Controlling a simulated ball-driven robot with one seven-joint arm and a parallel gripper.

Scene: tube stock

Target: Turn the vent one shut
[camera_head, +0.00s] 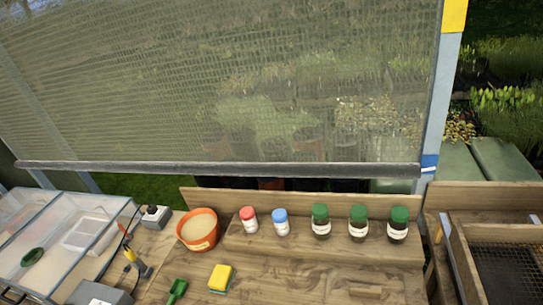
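No part of my gripper shows in this view. At the left edge is a clear-lidded propagator box (66,278) with grey edges. A dark green oval piece (32,257) shows on or through its clear top. I cannot tell if it is a vent or something inside the box. No label reading vent one is legible, and no vent's setting can be made out. A pale rectangular tray (82,235) shows through the same lid.
A bench holds an orange pot (199,243), red-capped bottle (249,220), blue-capped bottle (281,222), green-capped jars (358,223), sponge (220,278), green scoop (177,290) and yellow-handled tool (137,262). A mesh screen (230,90) hangs behind. A sieve (505,270) is at right.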

